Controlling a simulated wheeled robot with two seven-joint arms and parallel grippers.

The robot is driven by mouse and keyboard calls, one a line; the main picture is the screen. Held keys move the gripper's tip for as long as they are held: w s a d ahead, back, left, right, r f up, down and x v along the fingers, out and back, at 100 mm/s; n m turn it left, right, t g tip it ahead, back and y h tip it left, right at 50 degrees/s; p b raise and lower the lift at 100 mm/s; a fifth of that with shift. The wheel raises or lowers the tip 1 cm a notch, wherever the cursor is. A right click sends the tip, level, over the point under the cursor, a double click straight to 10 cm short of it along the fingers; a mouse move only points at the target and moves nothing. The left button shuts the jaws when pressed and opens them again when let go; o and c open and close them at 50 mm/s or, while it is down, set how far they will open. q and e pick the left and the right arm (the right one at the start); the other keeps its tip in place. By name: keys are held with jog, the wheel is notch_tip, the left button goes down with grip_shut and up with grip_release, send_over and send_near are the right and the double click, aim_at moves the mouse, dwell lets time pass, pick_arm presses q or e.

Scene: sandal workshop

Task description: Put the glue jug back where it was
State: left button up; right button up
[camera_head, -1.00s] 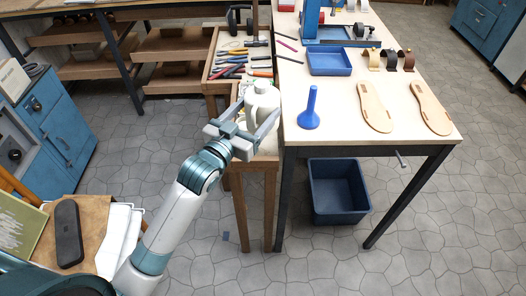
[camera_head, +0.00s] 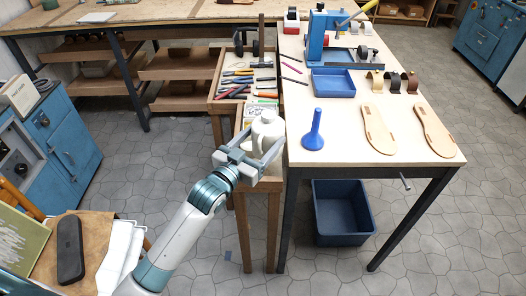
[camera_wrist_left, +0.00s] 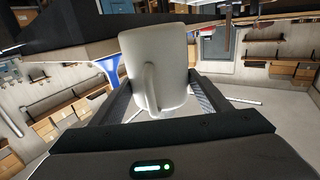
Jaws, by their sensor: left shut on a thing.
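The glue jug (camera_head: 267,130) is white, with a rounded body and a short neck. My left gripper (camera_head: 262,158) is shut on it, one finger on each side, and the jug looks upright. In the left wrist view the jug (camera_wrist_left: 156,70) fills the space between the two fingers (camera_wrist_left: 160,98), its handle toward the camera. The jug is over or on the near end of the narrow wooden side stand (camera_head: 274,215), beside the workbench. I cannot tell whether its base touches the stand, as the gripper hides it. My right gripper is not in view.
The workbench (camera_head: 350,148) stands close on the right, with a blue funnel-like tool (camera_head: 313,130), sole shapes (camera_head: 378,130) and a blue tray (camera_head: 333,83). A tool tray (camera_head: 230,95) lies behind the jug. A blue bin (camera_head: 342,212) is under the bench.

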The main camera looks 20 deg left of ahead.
aim_at(263, 151)
pick_arm(q)
jog(key=shift+f, duration=0.55)
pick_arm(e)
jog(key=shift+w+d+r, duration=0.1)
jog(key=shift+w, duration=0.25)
pick_arm(q)
jog(key=shift+f+p, duration=0.3)
jog(key=shift+f, duration=1.6)
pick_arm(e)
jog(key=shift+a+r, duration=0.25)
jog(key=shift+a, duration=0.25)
pick_arm(q)
jog(key=shift+f, duration=0.35)
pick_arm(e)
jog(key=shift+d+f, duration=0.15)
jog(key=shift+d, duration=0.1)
pick_arm(q)
jog(key=shift+f, duration=0.25)
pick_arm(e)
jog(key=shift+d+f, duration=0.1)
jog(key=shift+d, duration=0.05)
